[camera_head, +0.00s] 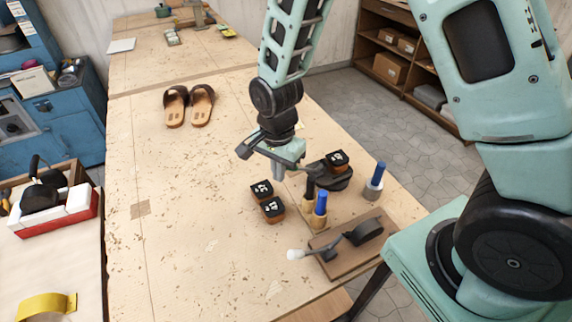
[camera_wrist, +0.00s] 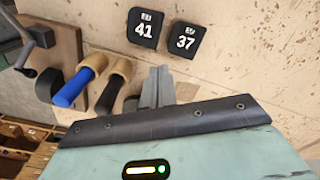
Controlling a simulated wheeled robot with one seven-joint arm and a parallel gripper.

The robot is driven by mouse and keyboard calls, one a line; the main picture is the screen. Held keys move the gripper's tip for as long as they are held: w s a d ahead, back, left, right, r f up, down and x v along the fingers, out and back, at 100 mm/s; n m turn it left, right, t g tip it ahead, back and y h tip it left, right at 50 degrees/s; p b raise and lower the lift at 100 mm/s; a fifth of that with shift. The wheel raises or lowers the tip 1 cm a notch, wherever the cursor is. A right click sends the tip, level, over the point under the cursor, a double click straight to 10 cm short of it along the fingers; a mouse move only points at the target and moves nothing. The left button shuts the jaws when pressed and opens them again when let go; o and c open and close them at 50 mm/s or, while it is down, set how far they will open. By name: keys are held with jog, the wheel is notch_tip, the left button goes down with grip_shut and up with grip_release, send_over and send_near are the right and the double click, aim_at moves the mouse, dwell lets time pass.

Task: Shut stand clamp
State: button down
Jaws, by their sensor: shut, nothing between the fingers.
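The stand clamp (camera_head: 346,238) is a dark lever with a white knob (camera_head: 295,254) and a thick black round part (camera_head: 368,232), on a brown wooden board (camera_head: 343,266) at the table's near right edge. The knob end sticks out past the board's left side. I cannot tell whether the clamp is open or shut. Part of the board (camera_wrist: 70,45) shows at the upper left of the wrist view. My gripper (camera_head: 279,172) is shut and empty, pointing down above the table, behind the clamp and apart from it. Its fingers (camera_wrist: 158,85) also show in the wrist view.
Blue-handled (camera_head: 320,203) and black-handled (camera_head: 308,188) tools stand upright between my gripper and the clamp. Black-topped blocks marked 41 (camera_wrist: 145,28) and 37 (camera_wrist: 186,40) sit nearby. Sandals (camera_head: 188,105) lie farther back. The table's left half is mostly clear.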

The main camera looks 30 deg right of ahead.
jog(key=shift+d, duration=0.15)
jog(key=shift+d+r, duration=0.3)
jog(key=shift+d, duration=0.5)
jog(key=shift+s+d, duration=0.2)
jog(key=shift+d, duration=0.1)
jog(key=shift+d+f, duration=0.1)
jog(key=shift+d, duration=0.1)
jog(key=shift+w+d+p, duration=0.2)
jog(key=shift+d+p, duration=0.15)
jog(key=shift+d, duration=0.4)
jog(key=shift+d+r, duration=0.3)
jog(key=shift+r, duration=0.15)
jog(key=shift+r, duration=0.1)
